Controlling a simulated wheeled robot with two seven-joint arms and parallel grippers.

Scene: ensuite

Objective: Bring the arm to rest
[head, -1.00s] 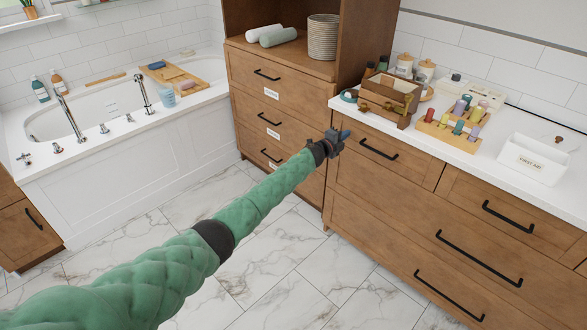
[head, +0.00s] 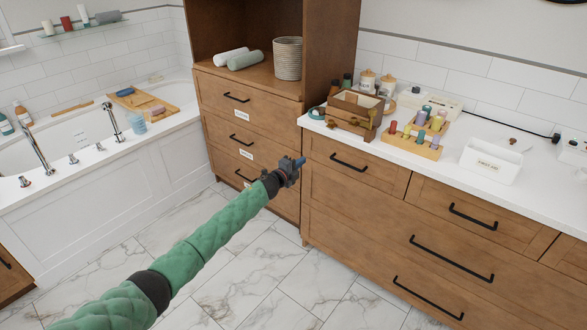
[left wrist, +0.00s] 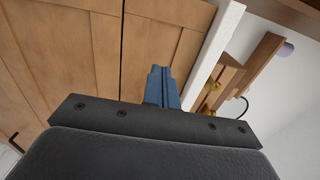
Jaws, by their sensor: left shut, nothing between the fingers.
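My left arm, in a green quilted sleeve, reaches in from the lower left of the head view. My left gripper (head: 299,163) is at its end, in front of the wooden drawer fronts and below the counter edge. Its blue fingers (left wrist: 162,88) show in the left wrist view, closed together with nothing between them. The wooden cabinet front (left wrist: 60,60) and the white counter edge (left wrist: 213,50) lie beyond them. My right gripper is in neither view.
The white counter (head: 340,133) carries a wooden caddy (head: 349,114), a peg board with coloured rollers (head: 416,145) and a white box (head: 490,161). A tall shelf unit (head: 225,123) with drawers and a bathtub (head: 150,165) stand left. The marble floor (head: 260,270) is clear.

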